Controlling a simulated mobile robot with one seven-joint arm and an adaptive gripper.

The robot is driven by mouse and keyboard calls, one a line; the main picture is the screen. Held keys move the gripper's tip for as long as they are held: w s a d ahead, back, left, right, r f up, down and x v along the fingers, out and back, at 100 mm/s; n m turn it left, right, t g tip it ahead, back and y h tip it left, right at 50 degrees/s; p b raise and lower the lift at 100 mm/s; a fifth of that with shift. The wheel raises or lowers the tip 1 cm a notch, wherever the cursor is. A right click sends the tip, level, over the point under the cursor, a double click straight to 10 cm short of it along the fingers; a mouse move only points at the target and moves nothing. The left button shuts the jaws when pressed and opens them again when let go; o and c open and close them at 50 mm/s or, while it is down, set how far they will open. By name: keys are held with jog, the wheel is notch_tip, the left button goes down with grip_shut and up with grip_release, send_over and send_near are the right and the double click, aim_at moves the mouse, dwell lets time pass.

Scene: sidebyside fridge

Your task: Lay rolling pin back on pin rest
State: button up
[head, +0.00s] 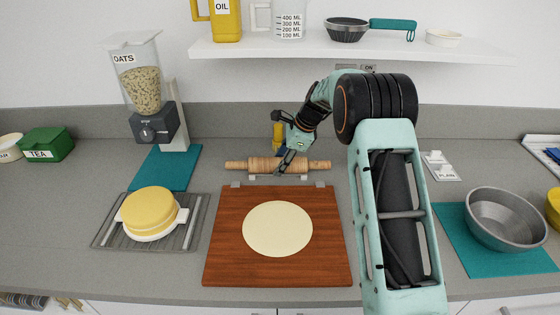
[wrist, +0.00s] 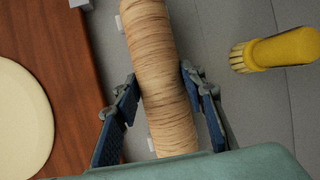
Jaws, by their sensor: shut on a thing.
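The wooden rolling pin (head: 250,165) lies level behind the board in the head view. My gripper (head: 285,165) is over its middle. In the wrist view the rolling pin (wrist: 158,75) runs between the two blue-padded fingers of my gripper (wrist: 160,100), which are shut on its barrel. The pin rest (head: 236,184) shows as small pale grey pieces under and beside the pin; pale bits also show beside the barrel in the wrist view (wrist: 119,24). I cannot tell whether the pin touches the rest.
A wooden board (head: 230,265) with a flat dough round (head: 278,229) lies in front of the pin. A yellow-handled brush (wrist: 280,50) lies close behind it. A shelf (head: 350,47) hangs above.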

jog(key=shift+f, duration=0.1)
jog(key=o, duration=1.4)
jog(key=shift+f+b, duration=0.15)
jog(key=shift+b, duration=0.15)
